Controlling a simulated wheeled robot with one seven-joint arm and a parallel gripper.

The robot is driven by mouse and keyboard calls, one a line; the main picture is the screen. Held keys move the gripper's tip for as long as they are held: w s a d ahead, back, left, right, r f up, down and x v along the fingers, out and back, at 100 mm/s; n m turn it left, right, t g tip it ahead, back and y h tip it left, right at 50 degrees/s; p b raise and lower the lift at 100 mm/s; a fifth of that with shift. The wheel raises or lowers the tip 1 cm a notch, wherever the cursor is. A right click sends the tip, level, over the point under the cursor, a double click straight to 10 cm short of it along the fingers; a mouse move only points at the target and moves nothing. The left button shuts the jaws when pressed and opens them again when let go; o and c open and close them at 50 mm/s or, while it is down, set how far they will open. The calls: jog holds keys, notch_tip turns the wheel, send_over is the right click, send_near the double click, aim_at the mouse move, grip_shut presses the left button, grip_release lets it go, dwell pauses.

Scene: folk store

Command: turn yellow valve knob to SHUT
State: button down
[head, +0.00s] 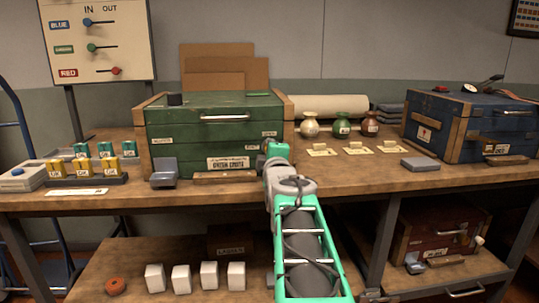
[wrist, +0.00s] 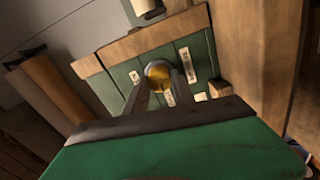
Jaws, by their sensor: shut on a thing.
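The yellow valve knob (wrist: 158,76) shows in the wrist view as a round brass-yellow piece on a green panel of the green wooden chest (head: 200,130). My gripper (wrist: 160,88) has one grey finger on each side of the knob and is shut on it. Small white labels (wrist: 186,63) sit around the knob, too blurred to read. In the head view my gripper (head: 272,158) is at the right end of the chest's front, and my arm hides the knob there.
Three small vases (head: 342,130) with cards stand right of the chest, and a blue chest (head: 470,122) is farther right. Yellow and green blocks (head: 92,160) stand at the left. A grey device (head: 164,172) is in front of the green chest.

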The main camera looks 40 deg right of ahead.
dwell(0.3)
jog(key=c, duration=1.1)
grip_release()
jog(key=shift+o, duration=0.2)
jog(key=p+v, duration=0.1)
jog(key=v, duration=0.6)
jog(key=shift+s+a, duration=0.25)
jog(key=shift+s, duration=0.05)
jog(key=shift+r+p, duration=0.1)
jog(key=shift+p, duration=0.2)
